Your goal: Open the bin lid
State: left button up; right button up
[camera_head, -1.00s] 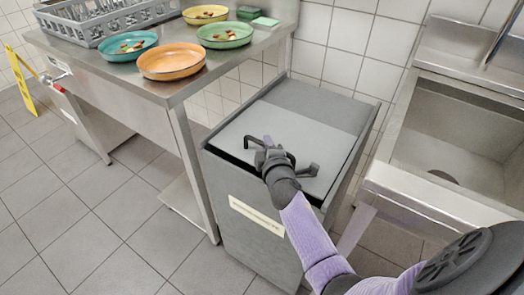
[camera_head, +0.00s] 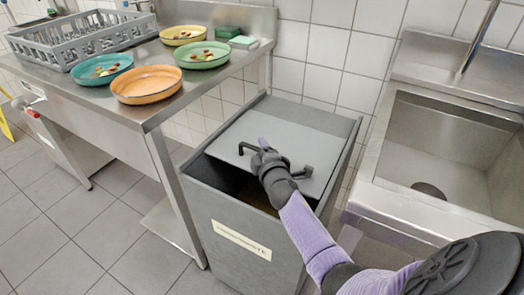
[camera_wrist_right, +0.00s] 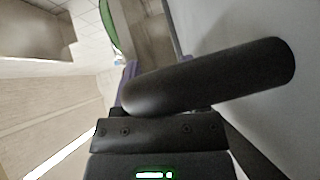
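The bin (camera_head: 222,219) is a tall grey box with a pale label on its front, standing between the steel counter and the sink. Its flat grey lid (camera_head: 274,128) sits back from the front edge and leaves a dark gap at the front. A black bar handle (camera_head: 301,173) is on the lid; it crosses close in front of the camera in the right wrist view (camera_wrist_right: 215,76). My right gripper (camera_head: 263,152) is at the middle of the handle and appears shut on it; its fingers are mostly hidden. My left gripper is out of view.
The steel counter (camera_head: 140,112) at left holds several bowls with food scraps, a grey dish rack (camera_head: 85,42) and green sponges (camera_head: 243,41). A steel sink (camera_head: 455,137) stands close on the right. Tiled floor (camera_head: 90,230) is clear at front left.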

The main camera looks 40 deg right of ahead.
jog(key=shift+s+a+r, duration=0.1)
jog(key=shift+s, duration=0.1)
jog(key=p+v, duration=0.3)
jog(key=v, duration=0.6)
jog(key=shift+s+p, duration=0.25)
jog(key=shift+p, duration=0.05)
